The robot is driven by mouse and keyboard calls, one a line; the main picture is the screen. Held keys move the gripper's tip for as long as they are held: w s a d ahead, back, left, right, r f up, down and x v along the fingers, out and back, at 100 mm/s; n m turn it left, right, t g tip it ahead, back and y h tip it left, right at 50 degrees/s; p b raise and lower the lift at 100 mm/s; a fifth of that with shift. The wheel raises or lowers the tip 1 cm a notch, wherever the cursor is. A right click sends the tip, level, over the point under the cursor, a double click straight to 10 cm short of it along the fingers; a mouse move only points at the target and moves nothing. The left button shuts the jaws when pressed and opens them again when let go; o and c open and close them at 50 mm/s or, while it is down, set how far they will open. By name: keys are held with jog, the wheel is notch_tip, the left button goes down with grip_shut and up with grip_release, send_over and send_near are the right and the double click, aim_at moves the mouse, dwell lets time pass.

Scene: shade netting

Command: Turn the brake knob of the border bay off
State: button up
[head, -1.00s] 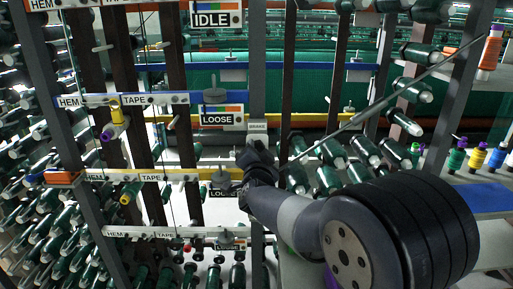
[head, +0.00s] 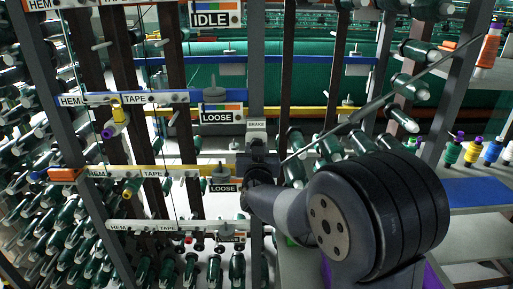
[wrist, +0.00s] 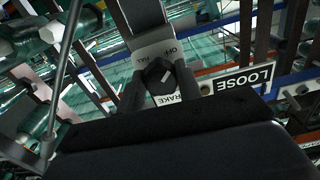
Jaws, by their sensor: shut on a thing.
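The brake knob (wrist: 158,76) is dark with a white pointer line and sits on a pale plate (wrist: 146,52) lettered OFF, FULL and BRAKE in the wrist view. The pointer line lies slanted; I cannot tell exactly which mark it meets. My gripper (wrist: 160,88) is shut on the knob, one finger on each side, covering part of the plate's lettering. In the head view my gripper (head: 258,165) is at the grey post, just below a small BRAKE label (head: 256,126), and hides the knob there.
A LOOSE sign (wrist: 245,79) is beside the plate in the wrist view. In the head view another LOOSE sign (head: 222,116) and an IDLE sign (head: 214,19) hang higher. Green spools on pegs crowd both sides. A thin slanted rod (head: 385,97) passes above my arm.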

jog(key=shift+n, duration=0.3)
jog(key=o, duration=1)
jog(key=shift+c, duration=0.2)
jog(key=s+b, duration=0.1)
jog(key=s, duration=1)
jog(key=shift+w, duration=0.15)
jog(key=w+p, duration=0.1)
jog(key=w, duration=0.9)
jog(key=shift+w, duration=0.35)
